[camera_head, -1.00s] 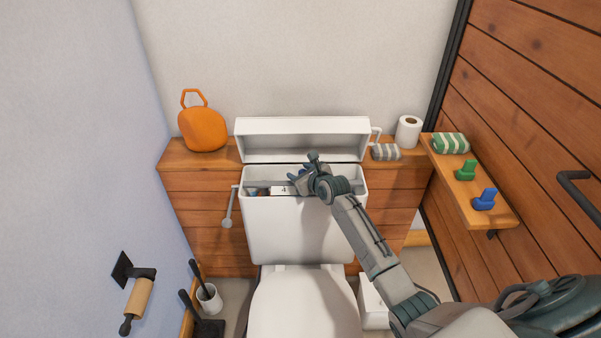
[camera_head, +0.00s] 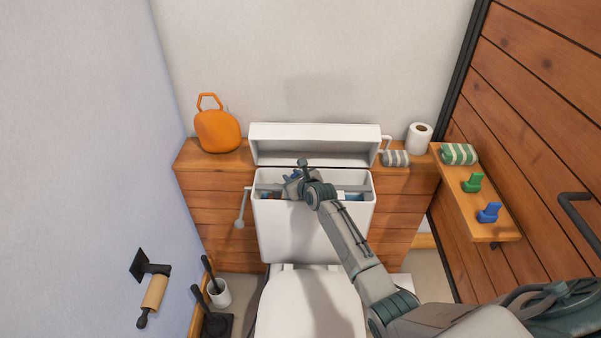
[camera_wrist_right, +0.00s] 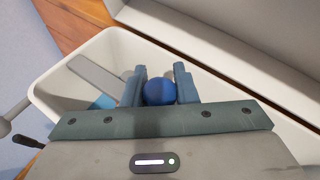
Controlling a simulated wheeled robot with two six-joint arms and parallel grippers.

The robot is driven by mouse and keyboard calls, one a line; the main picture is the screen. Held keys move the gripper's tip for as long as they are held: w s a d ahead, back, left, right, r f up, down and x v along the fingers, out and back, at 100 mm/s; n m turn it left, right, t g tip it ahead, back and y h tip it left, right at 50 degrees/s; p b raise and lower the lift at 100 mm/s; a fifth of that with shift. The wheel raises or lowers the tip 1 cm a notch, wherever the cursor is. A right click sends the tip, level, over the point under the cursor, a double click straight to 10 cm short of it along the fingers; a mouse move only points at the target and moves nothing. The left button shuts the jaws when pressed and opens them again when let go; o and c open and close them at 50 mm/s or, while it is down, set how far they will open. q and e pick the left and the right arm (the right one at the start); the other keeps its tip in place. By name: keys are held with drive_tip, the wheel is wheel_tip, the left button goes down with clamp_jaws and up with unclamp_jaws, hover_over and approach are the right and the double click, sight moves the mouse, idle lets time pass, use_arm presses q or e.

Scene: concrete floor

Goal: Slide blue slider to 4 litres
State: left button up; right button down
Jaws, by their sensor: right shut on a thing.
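The blue slider's round knob (camera_wrist_right: 159,93) shows in the right wrist view between the two fingers of my right gripper (camera_wrist_right: 160,70), which is shut on it. They are inside the open white cistern (camera_wrist_right: 50,90), where a grey bar (camera_wrist_right: 95,75) runs to the left wall. In the head view my right gripper (camera_head: 293,186) is in the left half of the cistern (camera_head: 290,225) opening and hides the knob. A small white and blue patch (camera_head: 350,196) shows right of my wrist; no litre number is readable. My left gripper is not in view.
The cistern lid (camera_head: 315,135) stands tilted behind the opening. A flush lever (camera_head: 241,208) hangs on the cistern's left. An orange container (camera_head: 217,130) and a paper roll (camera_head: 419,138) stand on the ledge. A shelf (camera_head: 470,215) at right bears green and blue pieces.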

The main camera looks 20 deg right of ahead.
drive_tip(key=c, duration=1.1)
unclamp_jaws()
drive_tip(key=shift+c, duration=0.2)
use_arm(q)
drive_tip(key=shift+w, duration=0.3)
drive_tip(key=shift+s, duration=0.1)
use_arm(e)
drive_tip(key=shift+s, duration=0.1)
drive_tip(key=shift+s+r, duration=0.1)
drive_tip(key=shift+s, duration=0.15)
drive_tip(key=v, duration=1)
